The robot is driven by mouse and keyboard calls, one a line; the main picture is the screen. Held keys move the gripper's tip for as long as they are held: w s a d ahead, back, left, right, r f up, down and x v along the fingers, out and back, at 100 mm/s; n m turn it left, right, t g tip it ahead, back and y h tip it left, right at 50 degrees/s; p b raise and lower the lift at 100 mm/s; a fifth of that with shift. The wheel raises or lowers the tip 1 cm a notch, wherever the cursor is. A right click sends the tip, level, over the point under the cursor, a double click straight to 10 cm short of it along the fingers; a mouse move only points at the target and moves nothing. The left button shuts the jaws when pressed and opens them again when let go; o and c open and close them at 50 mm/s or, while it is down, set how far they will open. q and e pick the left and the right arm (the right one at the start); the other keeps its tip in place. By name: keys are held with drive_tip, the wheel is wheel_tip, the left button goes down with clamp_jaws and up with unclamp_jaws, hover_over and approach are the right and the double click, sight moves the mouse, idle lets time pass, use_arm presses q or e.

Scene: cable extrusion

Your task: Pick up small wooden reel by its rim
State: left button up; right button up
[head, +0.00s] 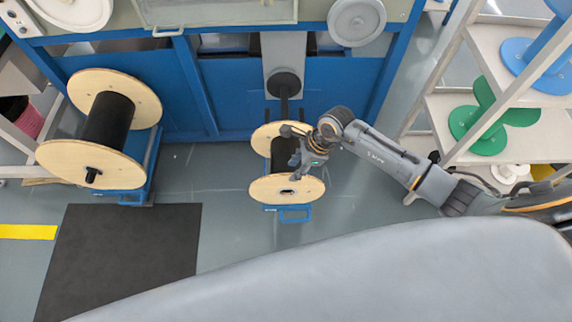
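The small wooden reel (286,189) stands near the middle of the head view. It has two pale round flanges and a dark core, and sits over a small blue stand. My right gripper (289,147) is above the reel, between its near and far flanges as seen from above. Its two fingers look spread apart, with nothing seen between them. I cannot tell whether it touches the reel. The gripper hides part of the core and the far flange's right side. My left gripper is not in view.
A larger wooden reel (62,162) with black cable stands at the left on a blue stand. A blue machine frame (235,92) runs behind both reels. A shelf with green reels (464,122) stands at the right. A dark mat (120,255) lies on the floor at lower left.

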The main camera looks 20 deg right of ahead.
sight(287, 175)
drive_tip(key=shift+a+x, duration=0.2)
drive_tip(key=shift+x, duration=2.6)
drive_tip(key=shift+r, duration=0.1)
clamp_jaws()
drive_tip(key=shift+r, duration=0.1)
